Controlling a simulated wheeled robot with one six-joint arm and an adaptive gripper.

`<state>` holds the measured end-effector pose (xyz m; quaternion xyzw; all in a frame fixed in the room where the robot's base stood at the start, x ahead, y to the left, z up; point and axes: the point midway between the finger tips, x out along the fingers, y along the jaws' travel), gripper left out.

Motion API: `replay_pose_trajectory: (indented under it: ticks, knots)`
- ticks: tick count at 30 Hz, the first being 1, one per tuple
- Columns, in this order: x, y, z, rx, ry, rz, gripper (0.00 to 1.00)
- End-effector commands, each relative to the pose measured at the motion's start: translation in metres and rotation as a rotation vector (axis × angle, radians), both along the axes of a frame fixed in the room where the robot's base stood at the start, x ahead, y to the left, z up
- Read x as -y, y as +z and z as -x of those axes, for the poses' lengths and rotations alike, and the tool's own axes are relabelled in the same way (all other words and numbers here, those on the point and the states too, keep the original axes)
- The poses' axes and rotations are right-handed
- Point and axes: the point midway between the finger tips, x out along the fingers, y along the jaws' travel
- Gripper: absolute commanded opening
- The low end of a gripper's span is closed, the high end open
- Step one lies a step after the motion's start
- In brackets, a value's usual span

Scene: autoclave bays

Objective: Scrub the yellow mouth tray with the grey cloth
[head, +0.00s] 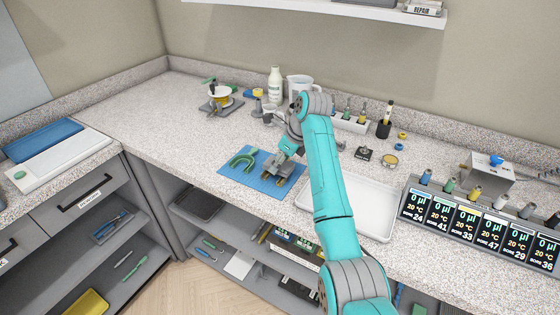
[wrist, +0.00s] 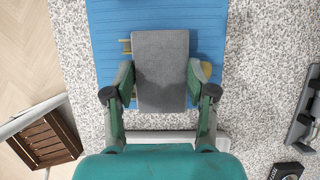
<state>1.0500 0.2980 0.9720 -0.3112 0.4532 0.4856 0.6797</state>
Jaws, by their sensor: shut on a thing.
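The grey cloth (wrist: 160,65) is a folded block between the two fingers of my gripper (wrist: 160,78) in the wrist view. My gripper is shut on it. Bits of the yellow mouth tray (wrist: 207,69) show on either side of the cloth; the cloth and fingers hide the rest. Both are over the blue mat (wrist: 105,25). In the head view my gripper (head: 284,168) is low over the right part of the blue mat (head: 256,183). I cannot tell if the cloth touches the tray.
A green mouth tray (head: 242,160) lies on the mat's left part. A white tray (head: 362,207) is to the right, beneath my arm. A white bottle (head: 275,83) and a jug (head: 299,87) stand behind. Displays (head: 470,229) line the right side. The counter left of the mat is clear.

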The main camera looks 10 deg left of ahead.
Motion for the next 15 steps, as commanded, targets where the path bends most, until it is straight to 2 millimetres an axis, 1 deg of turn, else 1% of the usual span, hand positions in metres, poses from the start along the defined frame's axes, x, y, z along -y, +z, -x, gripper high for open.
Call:
replay_pose_trajectory:
  ticks: [7,15]
  knots:
    - [0.002,-0.001,0.001,0.0,-0.001,0.0,0.23]
    - [0.015,-0.001,0.005,0.0,-0.001,0.0,0.23]
